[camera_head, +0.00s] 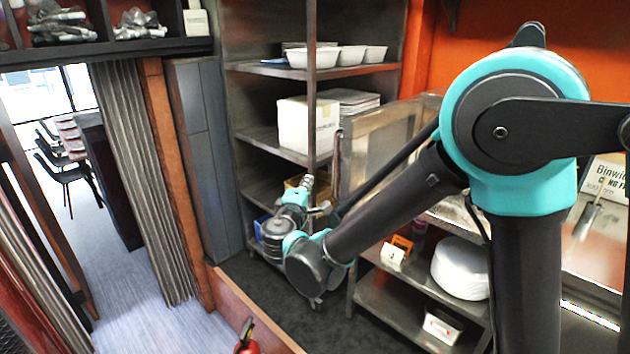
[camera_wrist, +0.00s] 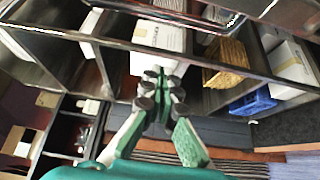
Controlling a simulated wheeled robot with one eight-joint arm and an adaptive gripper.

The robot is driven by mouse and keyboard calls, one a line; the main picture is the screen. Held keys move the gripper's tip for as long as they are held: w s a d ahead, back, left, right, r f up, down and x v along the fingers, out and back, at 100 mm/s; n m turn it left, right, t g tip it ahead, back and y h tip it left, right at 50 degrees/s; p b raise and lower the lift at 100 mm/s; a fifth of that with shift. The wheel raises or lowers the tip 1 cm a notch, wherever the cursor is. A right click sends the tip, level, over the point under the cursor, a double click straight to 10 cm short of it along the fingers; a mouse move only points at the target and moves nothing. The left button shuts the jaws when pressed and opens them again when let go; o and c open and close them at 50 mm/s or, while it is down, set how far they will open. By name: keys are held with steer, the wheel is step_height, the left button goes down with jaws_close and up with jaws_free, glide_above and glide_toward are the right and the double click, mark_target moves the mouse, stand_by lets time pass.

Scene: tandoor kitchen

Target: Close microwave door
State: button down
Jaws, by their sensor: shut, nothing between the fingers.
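I cannot make out a microwave or its door in either view. My gripper (camera_head: 307,183) is at the end of my arm, in front of the steel shelf unit in the head view, and points upward there. In the wrist view my gripper (camera_wrist: 160,92) has its fingertips together and empty. A white box lies behind the fingertips in that view; I cannot tell the gap to it. My arm hides part of the steel counter and what is behind it.
The steel shelf unit (camera_head: 270,137) holds white bowls (camera_head: 314,57) and a white box (camera_head: 306,125). A steel counter at right holds a white rounded object (camera_head: 461,267) on its lower shelf. A wrist-view shelf holds a wicker basket (camera_wrist: 226,62) and blue crate (camera_wrist: 252,104). Floor (camera_head: 185,325) is clear at left.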

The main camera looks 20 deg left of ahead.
steer(key=w+d, duration=0.2)
steer(key=w, duration=0.5)
steer(key=shift+w+d, duration=0.3)
steer(key=shift+w, duration=0.05)
